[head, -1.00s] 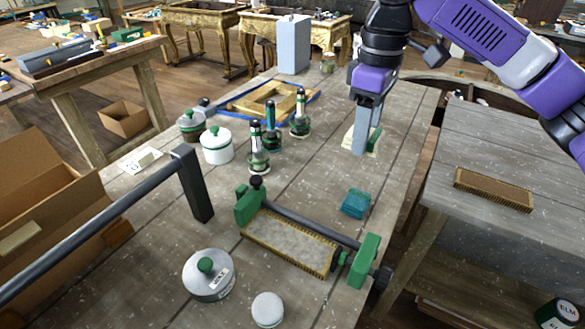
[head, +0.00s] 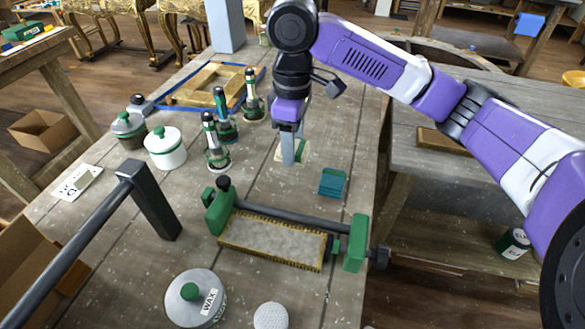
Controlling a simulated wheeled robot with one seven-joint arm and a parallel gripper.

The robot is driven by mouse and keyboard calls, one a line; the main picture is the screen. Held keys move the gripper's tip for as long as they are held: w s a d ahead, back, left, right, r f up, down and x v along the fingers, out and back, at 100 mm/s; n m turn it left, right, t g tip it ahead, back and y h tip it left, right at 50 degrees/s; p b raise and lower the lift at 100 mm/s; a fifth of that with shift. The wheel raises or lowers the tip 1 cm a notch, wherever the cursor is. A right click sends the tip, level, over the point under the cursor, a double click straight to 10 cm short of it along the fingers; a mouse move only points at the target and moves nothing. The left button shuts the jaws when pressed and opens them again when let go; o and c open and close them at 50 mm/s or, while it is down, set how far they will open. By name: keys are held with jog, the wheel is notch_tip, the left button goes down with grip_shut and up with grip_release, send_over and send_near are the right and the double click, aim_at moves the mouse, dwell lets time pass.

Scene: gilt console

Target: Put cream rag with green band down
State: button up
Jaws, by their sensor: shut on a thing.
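The cream rag with green band (head: 281,153) is at my gripper's fingertips, at or just above the grey wooden table (head: 255,182); I cannot tell whether it touches the wood. Part of it is hidden behind the fingers. Its green band (head: 300,150) shows at the right of the fingers. My gripper (head: 289,160) points down and is shut on the rag.
Several dark-necked bottles (head: 216,150) stand left of the rag. A teal block (head: 332,182) lies to its front right. A gilt frame (head: 207,87) lies behind left. Bare wood surrounds the rag.

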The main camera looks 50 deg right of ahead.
aim_at(293, 178)
jog(key=shift+f, duration=3.65)
jog(key=shift+f, duration=0.15)
jog(key=o, duration=1.2)
notch_tip(293, 178, up, 12)
jog(key=shift+r, duration=0.2)
